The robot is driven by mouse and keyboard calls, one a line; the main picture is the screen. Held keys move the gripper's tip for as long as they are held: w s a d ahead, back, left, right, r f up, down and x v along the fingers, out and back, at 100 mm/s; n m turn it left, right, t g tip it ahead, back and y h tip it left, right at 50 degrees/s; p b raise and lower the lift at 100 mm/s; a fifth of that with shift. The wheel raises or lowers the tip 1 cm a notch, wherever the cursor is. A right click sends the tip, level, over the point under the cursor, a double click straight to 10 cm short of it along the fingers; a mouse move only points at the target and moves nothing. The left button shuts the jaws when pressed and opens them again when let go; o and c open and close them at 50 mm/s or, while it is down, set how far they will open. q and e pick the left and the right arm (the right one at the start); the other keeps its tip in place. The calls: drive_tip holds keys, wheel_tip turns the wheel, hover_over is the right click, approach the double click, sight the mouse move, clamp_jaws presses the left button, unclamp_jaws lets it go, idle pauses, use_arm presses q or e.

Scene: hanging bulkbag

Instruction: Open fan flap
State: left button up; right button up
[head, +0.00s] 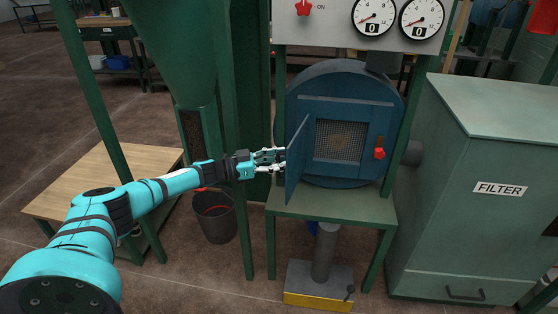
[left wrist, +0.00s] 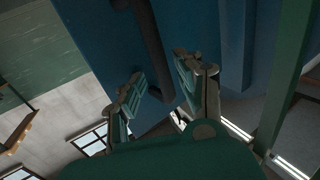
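The blue round fan housing (head: 340,85) stands on a green table. Its fan flap (head: 298,165) is hinged at the left and stands swung outward, uncovering a square mesh opening (head: 340,142). A red knob (head: 380,153) sits right of the opening. My left gripper (head: 277,160) is at the flap's left, outer side. In the left wrist view its two fingers (left wrist: 160,90) are spread apart before a blue surface (left wrist: 193,28). A dark bar handle (left wrist: 151,45) reaches down between the fingertips; contact cannot be told. My right gripper is out of view.
The green table (head: 340,207) carries the fan. A green filter cabinet (head: 490,190) stands close on the right. Green posts and a black bucket (head: 213,215) are at the left, near a wooden-topped table (head: 95,180). A gauge panel (head: 340,25) hangs above the fan.

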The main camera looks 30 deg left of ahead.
use_arm(q)
drive_tip(key=v, duration=1.2)
idle(0.3)
